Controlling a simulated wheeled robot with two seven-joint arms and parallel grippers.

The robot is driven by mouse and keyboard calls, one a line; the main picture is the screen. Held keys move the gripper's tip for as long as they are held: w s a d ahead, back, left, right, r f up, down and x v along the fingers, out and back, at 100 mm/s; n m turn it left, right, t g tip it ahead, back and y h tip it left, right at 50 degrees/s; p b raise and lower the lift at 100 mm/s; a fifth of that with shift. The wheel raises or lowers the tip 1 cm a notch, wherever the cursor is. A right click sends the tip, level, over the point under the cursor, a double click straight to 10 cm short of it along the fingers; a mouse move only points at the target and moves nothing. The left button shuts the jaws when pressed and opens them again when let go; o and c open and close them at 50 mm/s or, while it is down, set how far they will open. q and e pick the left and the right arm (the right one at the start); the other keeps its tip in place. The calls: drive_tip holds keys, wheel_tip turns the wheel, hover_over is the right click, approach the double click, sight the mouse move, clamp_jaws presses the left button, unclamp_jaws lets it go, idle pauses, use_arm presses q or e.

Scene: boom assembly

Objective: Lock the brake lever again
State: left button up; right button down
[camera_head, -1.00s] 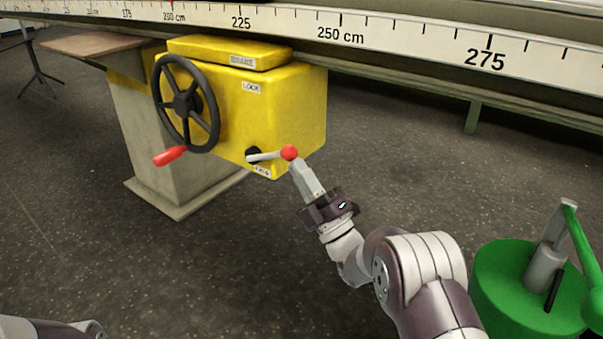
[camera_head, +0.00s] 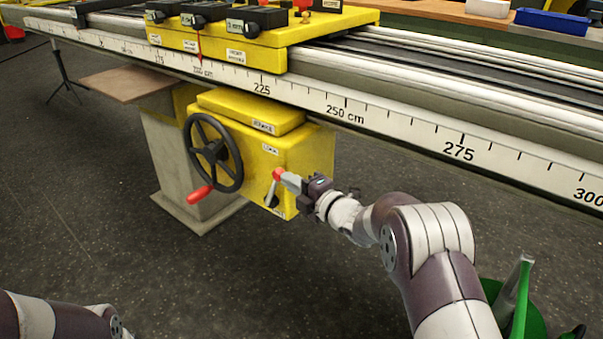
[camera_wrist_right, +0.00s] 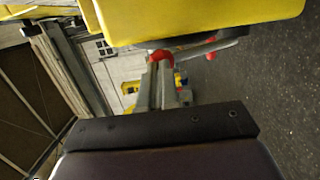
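The brake lever (camera_head: 271,190) is a thin grey rod with a red ball knob (camera_head: 278,173), on the front of the yellow brake box (camera_head: 308,150). It points up and slightly right from its pivot, towards the LOCK label (camera_head: 270,149) above. My right gripper (camera_head: 288,181) comes from the right with its fingertips at the knob. In the right wrist view, the red knob (camera_wrist_right: 160,55) sits at the ends of the nearly closed fingers (camera_wrist_right: 160,84), which partly cover it. My left arm shows only at the lower left; its gripper is out of view.
A black handwheel (camera_head: 214,152) with a red handle (camera_head: 200,194) is left of the lever. The long rail with a centimetre scale (camera_head: 345,107) runs above the box. A green object (camera_head: 518,310) stands at the lower right. The floor in front is clear.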

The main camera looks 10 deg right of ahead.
sight(274, 171)
drive_tip(key=w+a+r+g+p, duration=0.1)
drive_tip(key=p, duration=0.1)
drive_tip(key=w+r+g+h+p, duration=0.1)
drive_tip(key=p, duration=0.1)
drive_tip(key=shift+a+r, duration=0.3)
drive_tip(key=shift+a, duration=0.05)
drive_tip(key=shift+w+a+h+p, duration=0.2)
drive_tip(key=shift+w+h+p, duration=0.1)
drive_tip(key=shift+p, duration=0.3)
drive_tip(key=shift+w+a+g+p, duration=0.3)
drive_tip(key=shift+w+a+p, duration=0.2)
drive_tip(key=shift+w+p, duration=0.25)
use_arm(q)
wheel_tip(274, 171, up, 9)
use_arm(e)
drive_tip(key=shift+r, duration=0.1)
use_arm(q)
drive_tip(key=shift+s, duration=0.1)
use_arm(e)
drive_tip(key=shift+a+r, duration=0.1)
use_arm(q)
drive_tip(key=shift+d, duration=0.1)
